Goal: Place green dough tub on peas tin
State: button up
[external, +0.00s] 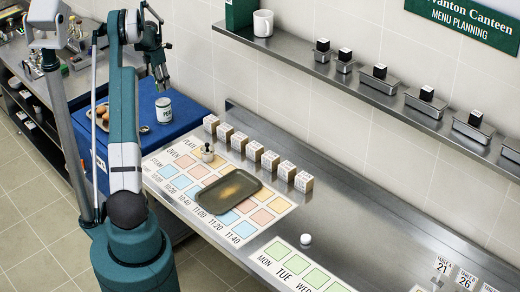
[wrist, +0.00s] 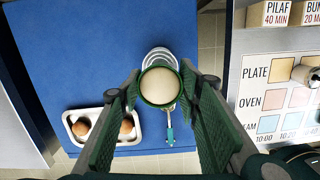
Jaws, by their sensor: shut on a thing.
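The green dough tub (wrist: 160,86), a round green rim around a pale top, sits between the fingers of my gripper (wrist: 162,80) in the wrist view. My gripper is shut on it. In the external view my gripper (external: 161,79) hangs above the blue surface, and I cannot make out the tub there. The peas tin (external: 164,111), white-labelled and upright, stands on that surface below my gripper. In the wrist view the tin's ridged metal top (wrist: 158,53) shows just beyond the tub, which hides part of it. The tub looks held above the tin, apart from it.
A tray with brown round items (wrist: 108,124) lies left of the tin on the blue top (wrist: 60,60). A teal-handled utensil (wrist: 169,134) lies near the tin. The steel counter at right holds a printed chart, a dark tray (external: 230,190) and several small boxes (external: 254,151).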

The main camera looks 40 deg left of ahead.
jog(key=shift+f, duration=1.4)
jog(key=shift+f, duration=0.15)
jog(key=shift+f, duration=1.75)
jog(key=shift+f, duration=0.15)
jog(key=o, duration=0.9)
jog(key=shift+o, duration=0.2)
jog(key=shift+r, duration=0.2)
jog(key=r, duration=0.4)
jog(key=s+r, duration=0.1)
jog(key=r, duration=0.7)
jog(key=shift+s+a, duration=0.1)
jog(key=shift+s, duration=0.15)
